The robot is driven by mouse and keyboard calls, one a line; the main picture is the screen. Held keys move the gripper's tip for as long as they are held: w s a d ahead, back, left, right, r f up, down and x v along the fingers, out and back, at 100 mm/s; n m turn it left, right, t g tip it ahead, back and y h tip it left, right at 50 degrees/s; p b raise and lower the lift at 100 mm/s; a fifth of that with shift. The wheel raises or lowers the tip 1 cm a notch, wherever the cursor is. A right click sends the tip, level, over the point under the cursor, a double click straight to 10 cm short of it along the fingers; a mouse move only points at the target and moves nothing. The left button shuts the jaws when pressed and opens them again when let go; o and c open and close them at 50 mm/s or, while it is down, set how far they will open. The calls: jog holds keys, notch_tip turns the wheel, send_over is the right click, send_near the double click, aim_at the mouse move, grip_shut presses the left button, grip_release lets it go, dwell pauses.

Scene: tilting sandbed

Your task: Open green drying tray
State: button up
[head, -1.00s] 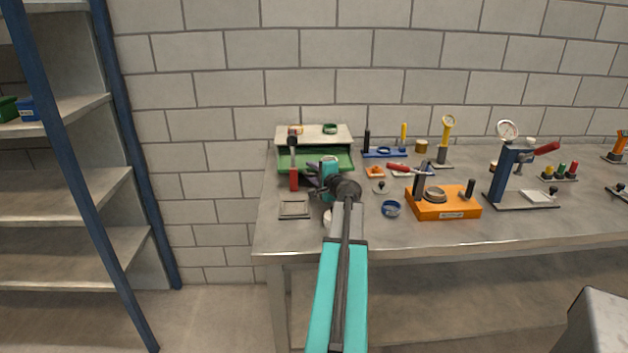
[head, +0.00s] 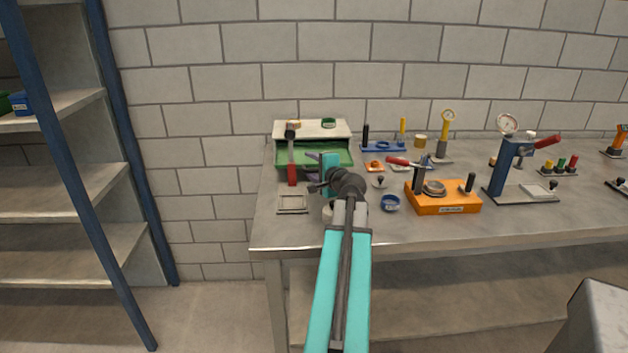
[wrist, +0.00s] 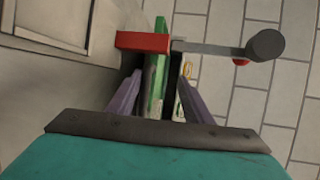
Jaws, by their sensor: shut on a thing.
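The green drying tray (head: 338,157) sits under the pale top of a low unit at the back left of the bench. Its green floor shows, so it stands partly out. My gripper (head: 313,168) is at its front with purple fingers. In the wrist view the green tray (wrist: 157,68) lies between the two fingers (wrist: 160,84), and my gripper is shut on it. The exact contact is hidden by my wrist.
A flat grey square frame (head: 292,204) lies in front.

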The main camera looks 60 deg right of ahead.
jog(key=s+a+r+b, duration=0.1)
jog(key=s+a+b, duration=0.2)
jog(key=a, duration=0.3)
jog(key=shift+s+a, duration=0.2)
jog(key=shift+s, duration=0.65)
jog(key=b, duration=0.5)
jog(key=shift+s+a+r, duration=0.1)
jog(key=shift+s+a, duration=0.05)
jog(key=shift+a, duration=0.15)
jog(key=s+a+b, duration=0.1)
jog(key=b, duration=0.5)
jog(key=shift+a, duration=0.1)
jog(key=shift+s+a+r+b, duration=0.1)
jog(key=shift+a+r+b, duration=0.1)
jog(key=shift+b, duration=0.55)
